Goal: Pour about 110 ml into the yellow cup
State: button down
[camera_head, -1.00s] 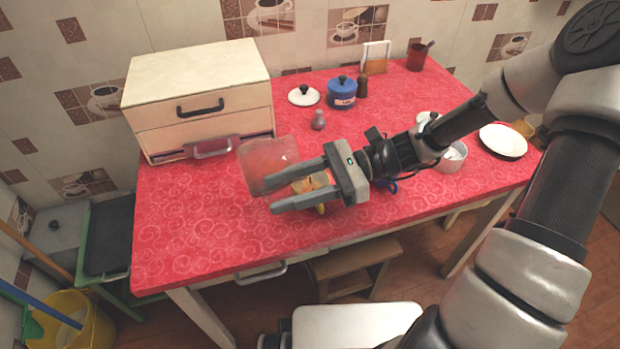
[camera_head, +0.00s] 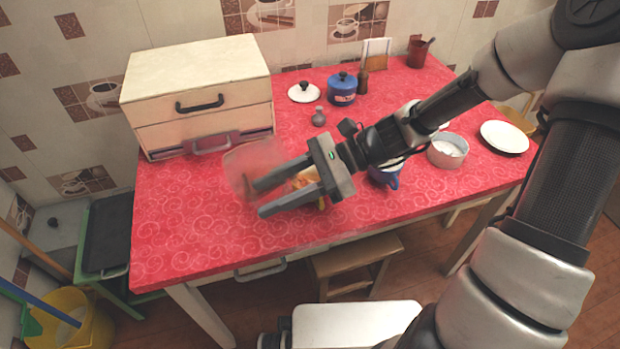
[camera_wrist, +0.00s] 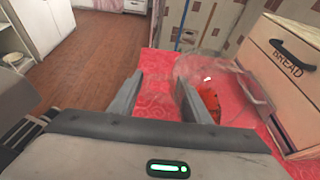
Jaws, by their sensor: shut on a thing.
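A clear see-through vessel (camera_head: 252,160) is at the fingers of my gripper (camera_head: 262,198), above the red counter. It also shows in the wrist view (camera_wrist: 200,64), beyond and beside the fingertips. My gripper is shut on this vessel. The vessel appears tilted; its exact angle and level are hard to tell. A yellow-orange thing (camera_head: 308,176), perhaps the yellow cup, shows only in part behind my fingers; the rest is hidden. A bright orange-red patch (camera_wrist: 210,100) shows by the vessel in the wrist view; I cannot tell whether it is liquid.
A bread box (camera_head: 200,98) stands at the back left. A blue mug (camera_head: 388,178) sits right of my gripper, with a white-grey bowl (camera_head: 447,151) and a white plate (camera_head: 504,137) farther right. A blue pot (camera_head: 342,90) stands behind. The counter's front left is clear.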

jog(key=shift+a+r+h+p, duration=0.2)
jog(key=shift+r+h+p, duration=0.2)
jog(key=shift+h+p, duration=0.45)
jog(key=shift+f+t+h+p, duration=0.3)
jog(key=shift+f+h+p, duration=0.05)
jog(key=shift+h+p, duration=0.35)
dwell(0.5)
